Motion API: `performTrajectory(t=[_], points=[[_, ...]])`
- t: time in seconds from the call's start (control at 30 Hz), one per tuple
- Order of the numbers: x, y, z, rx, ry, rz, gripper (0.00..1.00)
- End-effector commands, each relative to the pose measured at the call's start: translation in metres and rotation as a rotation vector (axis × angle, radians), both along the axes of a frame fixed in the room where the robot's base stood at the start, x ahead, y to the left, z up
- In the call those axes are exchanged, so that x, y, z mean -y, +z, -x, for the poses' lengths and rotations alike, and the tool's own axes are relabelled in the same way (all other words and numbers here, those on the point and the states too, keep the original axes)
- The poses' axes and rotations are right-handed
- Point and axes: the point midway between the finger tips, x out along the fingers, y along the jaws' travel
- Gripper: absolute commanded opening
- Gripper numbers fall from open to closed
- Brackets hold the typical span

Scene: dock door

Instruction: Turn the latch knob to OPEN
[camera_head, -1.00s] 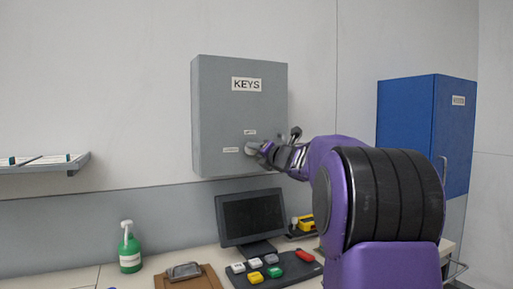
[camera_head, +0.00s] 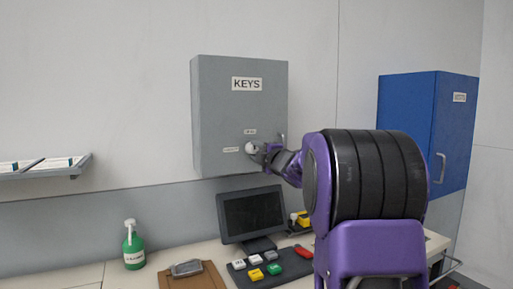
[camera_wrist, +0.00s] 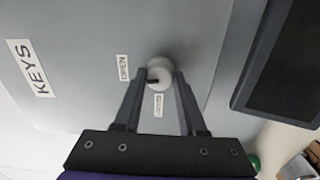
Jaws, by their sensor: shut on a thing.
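The round pale latch knob (camera_head: 250,148) is on the front of the grey key cabinet (camera_head: 215,105), low on its door. In the wrist view, the knob (camera_wrist: 159,67) sits between the fingertips of my gripper (camera_wrist: 158,76), which is shut on it. A dark mark shows on the knob's lower-left side, between the two labels. The short label (camera_wrist: 123,67), which seems to read OPEN, is left of the knob there; the other label (camera_wrist: 158,105) is below it, its text unclear. In the head view, my gripper (camera_head: 257,151) partly hides the knob.
Below the cabinet, a desk holds a dark monitor (camera_head: 252,213), a button panel (camera_head: 244,282), a clipboard (camera_head: 205,279) and a green spray bottle (camera_head: 134,252). A blue cabinet (camera_head: 405,115) hangs at right. A wall shelf (camera_head: 60,173) is at left.

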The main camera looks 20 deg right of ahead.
Motion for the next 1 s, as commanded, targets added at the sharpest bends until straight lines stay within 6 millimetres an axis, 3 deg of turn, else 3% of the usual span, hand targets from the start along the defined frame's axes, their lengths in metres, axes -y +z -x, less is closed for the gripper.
performTrajectory(t=[0.03,0.8,0.83,0.97,1.0], points=[[-0.0021,0.0076,-0.0004,0.01,0.004,-0.021,0.0],[-0.0026,0.0079,-0.0004,0.011,0.006,-0.118,0.0],[-0.0026,0.0079,-0.0004,0.011,0.006,-0.118,0.44],[-0.0027,0.0065,-0.0004,0.008,0.006,-0.118,0.67],[-0.0025,0.0058,-0.0004,0.007,0.006,-0.118,0.69]])
